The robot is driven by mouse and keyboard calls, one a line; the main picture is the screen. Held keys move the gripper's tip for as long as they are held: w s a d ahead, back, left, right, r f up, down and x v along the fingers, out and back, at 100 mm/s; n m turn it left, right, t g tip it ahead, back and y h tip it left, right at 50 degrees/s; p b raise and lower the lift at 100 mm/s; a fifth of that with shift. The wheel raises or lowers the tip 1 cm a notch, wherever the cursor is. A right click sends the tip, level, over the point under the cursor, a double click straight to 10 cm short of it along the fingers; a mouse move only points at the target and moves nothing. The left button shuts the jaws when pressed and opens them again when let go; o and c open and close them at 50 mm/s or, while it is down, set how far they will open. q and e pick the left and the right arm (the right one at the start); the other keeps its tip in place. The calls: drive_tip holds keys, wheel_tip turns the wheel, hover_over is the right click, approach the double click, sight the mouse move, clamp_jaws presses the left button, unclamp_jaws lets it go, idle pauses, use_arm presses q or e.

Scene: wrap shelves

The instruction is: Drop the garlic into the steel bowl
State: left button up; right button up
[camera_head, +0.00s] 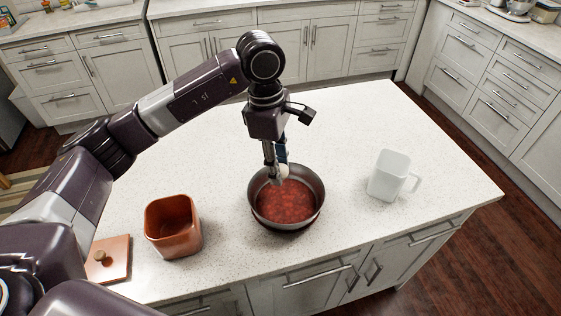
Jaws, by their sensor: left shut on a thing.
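The steel bowl (313,212) stands on the white counter with red, chunky contents (286,205) in it. My left gripper (279,174) points down over the far part of the bowl. It is shut on the garlic (284,170), a small whitish piece between its fingers, mostly hidden by them. The garlic is over the bowl's opening near its far rim; I cannot tell exactly how high above the contents it is. My right gripper is not in view.
An open copper-coloured canister (174,243) stands left of the bowl, with its square knobbed lid (119,257) farther left. A white mug (386,178) stands to the right. The island counter (420,135) is otherwise clear.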

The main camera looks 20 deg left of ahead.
use_arm(q)
wheel_tip(320, 180, down, 4)
drive_tip(key=shift+r+b, duration=0.25)
drive_tip(key=shift+b, duration=0.35)
drive_tip(key=shift+f, duration=0.75)
drive_tip(key=o, duration=1.2)
drive_tip(key=shift+c, duration=0.2)
drive_tip(key=r, duration=0.4)
drive_tip(key=a+r, duration=0.1)
drive_tip(key=r, duration=0.7)
drive_tip(key=shift+a, duration=0.15)
